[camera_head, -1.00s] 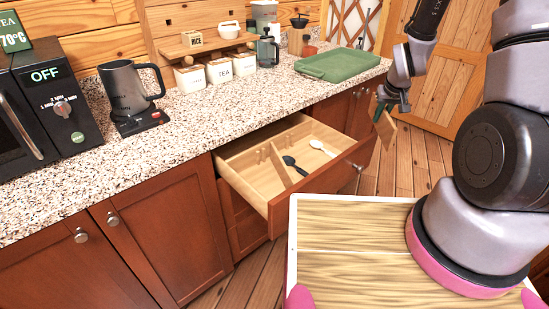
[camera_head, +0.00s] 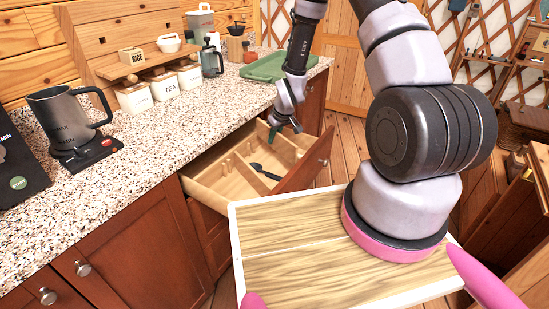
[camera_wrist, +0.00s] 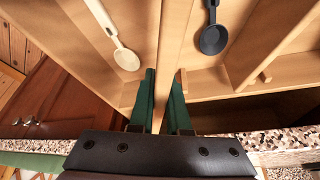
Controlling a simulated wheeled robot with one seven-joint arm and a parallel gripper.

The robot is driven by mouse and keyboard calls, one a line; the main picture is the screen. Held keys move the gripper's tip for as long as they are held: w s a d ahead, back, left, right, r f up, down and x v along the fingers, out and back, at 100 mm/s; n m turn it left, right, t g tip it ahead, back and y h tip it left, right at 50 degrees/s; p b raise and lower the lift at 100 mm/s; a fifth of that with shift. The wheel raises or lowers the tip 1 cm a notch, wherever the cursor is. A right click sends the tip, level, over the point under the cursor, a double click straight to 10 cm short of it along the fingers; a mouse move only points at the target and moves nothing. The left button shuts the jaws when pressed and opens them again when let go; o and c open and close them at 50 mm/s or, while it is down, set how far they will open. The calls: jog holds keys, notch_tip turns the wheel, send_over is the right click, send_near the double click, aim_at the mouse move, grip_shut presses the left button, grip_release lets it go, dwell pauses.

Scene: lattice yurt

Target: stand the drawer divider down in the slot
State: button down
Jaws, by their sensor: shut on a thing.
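The drawer divider (camera_wrist: 170,40) is a thin light-wood board, seen nearly edge-on in the wrist view. My gripper (camera_wrist: 165,76) is shut on it with its green fingers, one on each side. In the head view my gripper (camera_head: 274,132) is over the far part of the open drawer (camera_head: 306,166). The board runs between a pale spoon (camera_wrist: 118,45) and a dark spoon (camera_wrist: 213,35). Small wooden posts (camera_head: 229,165) show inside the drawer. I cannot tell whether the board's lower edge is within the slot or above it.
A fixed partition (camera_wrist: 258,40) stands right of the dark spoon in the wrist view. The counter (camera_head: 175,125) edge is close behind the drawer. It bears a kettle (camera_head: 62,115), canisters (camera_head: 170,82) and a green tray (camera_head: 268,66). Wooden floor lies beyond the drawer.

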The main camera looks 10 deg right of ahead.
aim_at(275, 149)
jog(key=shift+f, duration=3.4)
jog(key=shift+d+f, duration=0.1)
jog(key=shift+f, duration=0.05)
jog(key=c, duration=0.9)
grip_release()
